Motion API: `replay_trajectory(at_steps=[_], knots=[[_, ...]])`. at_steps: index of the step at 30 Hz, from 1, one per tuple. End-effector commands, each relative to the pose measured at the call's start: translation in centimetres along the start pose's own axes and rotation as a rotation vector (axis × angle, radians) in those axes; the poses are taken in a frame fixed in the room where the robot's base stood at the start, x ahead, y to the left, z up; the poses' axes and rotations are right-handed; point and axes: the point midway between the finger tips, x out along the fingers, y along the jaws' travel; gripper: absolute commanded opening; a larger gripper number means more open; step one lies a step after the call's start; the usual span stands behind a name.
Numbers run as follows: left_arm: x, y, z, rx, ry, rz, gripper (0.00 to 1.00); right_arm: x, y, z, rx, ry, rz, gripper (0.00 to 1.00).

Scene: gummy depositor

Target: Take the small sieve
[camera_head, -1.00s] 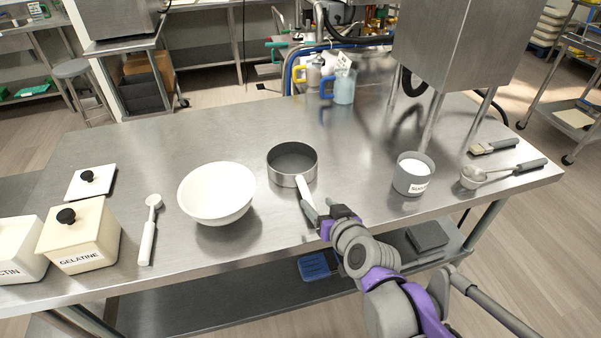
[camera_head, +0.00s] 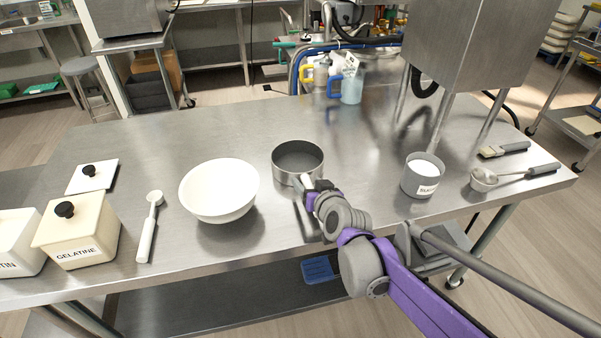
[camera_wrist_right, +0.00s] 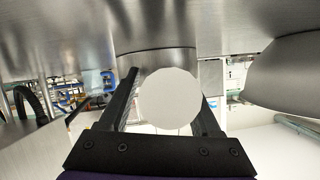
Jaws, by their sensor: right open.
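The likely small sieve (camera_head: 484,180), a small metal cup with a dark handle, lies at the right end of the steel table; its mesh cannot be made out. My right gripper (camera_head: 312,190) is far to its left, at the pale handle of a grey saucepan (camera_head: 298,160). In the right wrist view its two fingers stand apart, with the round pale end of the handle (camera_wrist_right: 169,98) showing between them. I cannot tell whether they touch it. My left gripper is not in view.
A white bowl (camera_head: 219,190) stands left of the saucepan. A grey cup of white powder (camera_head: 422,175) and a brush (camera_head: 504,149) are on the right. A white spoon (camera_head: 149,228) and the gelatine box (camera_head: 76,237) are on the left. A steel machine (camera_head: 480,45) stands behind.

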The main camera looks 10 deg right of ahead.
Motion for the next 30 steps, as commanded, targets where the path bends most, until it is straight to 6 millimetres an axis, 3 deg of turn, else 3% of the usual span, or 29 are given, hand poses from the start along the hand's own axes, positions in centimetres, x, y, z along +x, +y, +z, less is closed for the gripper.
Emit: replay_trajectory(at_steps=[9, 20, 30], knots=[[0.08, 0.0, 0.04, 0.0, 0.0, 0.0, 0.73, 0.57, 0.0, 0.0, 0.0, 0.0, 0.0, 0.63], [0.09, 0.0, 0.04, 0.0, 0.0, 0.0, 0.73, 0.55, 0.01, 0.0, 0.0, 0.0, 0.0, 0.0], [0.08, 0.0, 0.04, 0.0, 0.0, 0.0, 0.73, 0.54, 0.01, -0.04, 0.0, 0.001, 0.0, 0.0]])
